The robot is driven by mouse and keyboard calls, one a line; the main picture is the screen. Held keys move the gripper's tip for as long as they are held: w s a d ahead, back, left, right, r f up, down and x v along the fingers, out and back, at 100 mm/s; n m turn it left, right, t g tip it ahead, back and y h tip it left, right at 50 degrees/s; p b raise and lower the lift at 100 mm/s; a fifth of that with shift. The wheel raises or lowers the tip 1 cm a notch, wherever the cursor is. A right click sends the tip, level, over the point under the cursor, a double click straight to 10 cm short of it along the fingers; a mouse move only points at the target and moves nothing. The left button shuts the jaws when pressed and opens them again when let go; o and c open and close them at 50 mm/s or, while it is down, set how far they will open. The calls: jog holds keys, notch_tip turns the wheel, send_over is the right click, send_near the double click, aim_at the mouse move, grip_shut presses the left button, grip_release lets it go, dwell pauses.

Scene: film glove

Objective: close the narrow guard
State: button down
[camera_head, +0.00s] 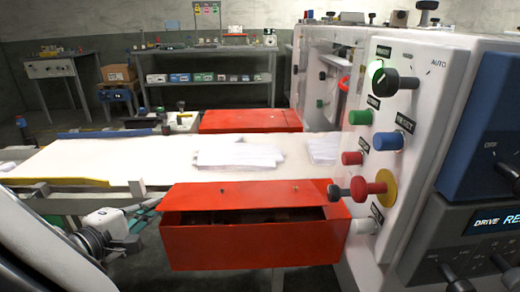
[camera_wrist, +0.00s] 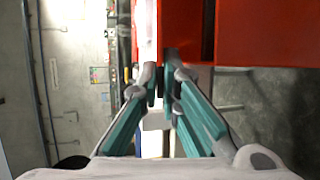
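A red box-like guard (camera_head: 250,245) sits at the near side of the white conveyor. A dark gap shows between its top panel (camera_head: 240,194) and its front face, so it stands partly open. A second red guard (camera_head: 250,121) sits across the belt, and its gap is not visible. The pictures do not label which is the narrow one. My gripper (camera_head: 150,210) is at the near guard's left end, its teal fingers partly hidden. In the wrist view, the fingertips (camera_wrist: 161,80) are close together with nothing seen held. Red panels (camera_wrist: 265,30) lie just beyond them, to the upper right.
The white belt (camera_head: 100,155) carries white sheets (camera_head: 238,155) and has a yellow edge strip (camera_head: 60,182). A control panel (camera_head: 410,140) with knobs and a red stop button (camera_head: 368,188) stands right of the near guard. Workbenches (camera_head: 200,62) line the back wall.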

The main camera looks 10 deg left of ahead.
jog(key=c, duration=1.8)
grip_release()
jog(key=shift+r, duration=0.1)
